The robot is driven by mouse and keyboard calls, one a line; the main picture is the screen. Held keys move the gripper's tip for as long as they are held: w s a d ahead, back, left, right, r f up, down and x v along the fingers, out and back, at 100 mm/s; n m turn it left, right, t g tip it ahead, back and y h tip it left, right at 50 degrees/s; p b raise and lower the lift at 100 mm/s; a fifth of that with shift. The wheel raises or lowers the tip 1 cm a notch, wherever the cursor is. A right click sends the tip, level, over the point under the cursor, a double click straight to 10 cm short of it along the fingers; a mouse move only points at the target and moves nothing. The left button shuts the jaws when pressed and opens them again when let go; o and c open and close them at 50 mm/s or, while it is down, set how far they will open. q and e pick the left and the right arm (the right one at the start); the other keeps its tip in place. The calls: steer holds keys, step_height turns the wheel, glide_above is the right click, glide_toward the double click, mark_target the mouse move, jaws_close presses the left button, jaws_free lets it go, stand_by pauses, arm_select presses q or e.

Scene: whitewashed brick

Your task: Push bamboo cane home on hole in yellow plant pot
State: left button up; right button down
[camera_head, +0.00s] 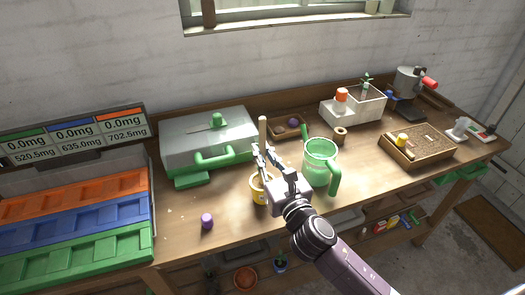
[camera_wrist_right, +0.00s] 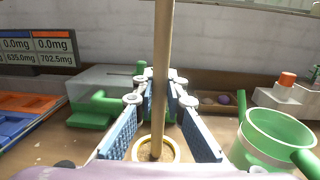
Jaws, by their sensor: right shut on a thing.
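The bamboo cane (camera_head: 262,131) stands roughly upright between the fingers of my right gripper (camera_head: 263,154), which is shut on it. In the right wrist view the cane (camera_wrist_right: 163,45) runs down between the blue finger pads (camera_wrist_right: 160,100) into the yellow plant pot (camera_wrist_right: 139,152). Its lower end meets the brown soil inside the rim. How deep it sits in the hole cannot be told. In the head view the yellow pot (camera_head: 257,192) is on the bench, partly hidden by my gripper. My left gripper is not in view.
A green jug (camera_head: 321,163) stands close to the right of my gripper. A grey case with green handle (camera_head: 205,139) is behind left. A wooden tray (camera_head: 418,148) is at right.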

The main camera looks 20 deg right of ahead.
steer(key=shift+f, duration=0.35)
steer(key=c, duration=1.9)
jaws_free()
steer(key=s+d, duration=0.1)
steer(key=s, duration=1.1)
steer(key=shift+f, duration=0.2)
